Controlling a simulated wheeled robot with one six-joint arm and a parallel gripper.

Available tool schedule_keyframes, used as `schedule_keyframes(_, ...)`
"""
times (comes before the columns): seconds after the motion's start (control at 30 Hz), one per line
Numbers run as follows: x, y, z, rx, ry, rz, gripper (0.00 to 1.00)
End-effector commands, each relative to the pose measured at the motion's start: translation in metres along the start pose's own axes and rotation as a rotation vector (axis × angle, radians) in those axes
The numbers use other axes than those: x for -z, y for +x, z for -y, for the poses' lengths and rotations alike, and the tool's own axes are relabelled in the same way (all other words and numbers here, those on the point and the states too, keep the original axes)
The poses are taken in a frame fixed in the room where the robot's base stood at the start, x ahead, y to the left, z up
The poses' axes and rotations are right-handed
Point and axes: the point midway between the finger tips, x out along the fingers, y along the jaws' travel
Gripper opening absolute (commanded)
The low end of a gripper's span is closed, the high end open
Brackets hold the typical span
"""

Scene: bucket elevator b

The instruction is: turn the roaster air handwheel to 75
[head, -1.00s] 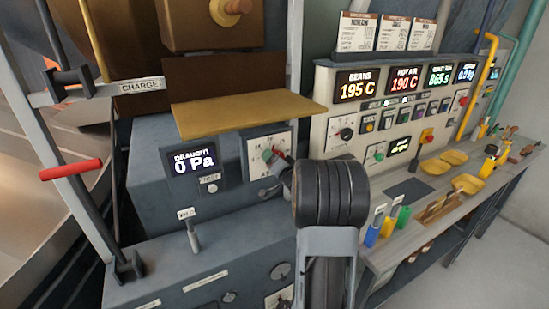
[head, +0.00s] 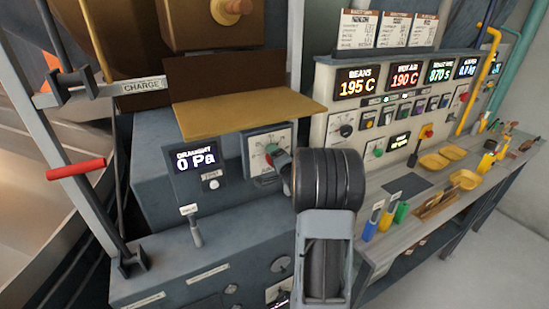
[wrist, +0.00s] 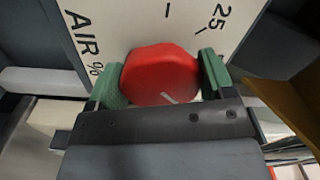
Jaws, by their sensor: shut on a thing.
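The handwheel (wrist: 160,76) is a red, many-sided knob with a white line on its face near the lower edge in the wrist view. It sits on a white dial plate (wrist: 135,25) marked "AIR %" and "25", with tick marks. My gripper (wrist: 160,82) has green fingers on both sides of the knob and is shut on it. In the head view the white dial plate (head: 285,138) shows left of my arm's dark wrist. The handwheel and fingers are small and partly hidden there. I cannot read the current setting.
A tan shelf (head: 249,110) juts out above the dial. A draught display (head: 196,158) reading 0 Pa is to its left. A control panel (head: 345,122) stands at the right, over a bench (head: 400,215) with cups and yellow trays.

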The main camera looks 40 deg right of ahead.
Motion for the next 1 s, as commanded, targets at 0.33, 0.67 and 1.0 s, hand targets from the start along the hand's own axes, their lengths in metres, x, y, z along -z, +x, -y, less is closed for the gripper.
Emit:
schedule_keyframes(0.33,0.0,0.0,-0.001,-0.001,0.0,0.001,0.78)
schedule_keyframes(0.67,0.0,0.0,0.0,0.0,0.0,0.0,1.0)
schedule_keyframes(1.0,0.001,-0.019,-0.002,0.0,-0.002,-0.002,1.0)
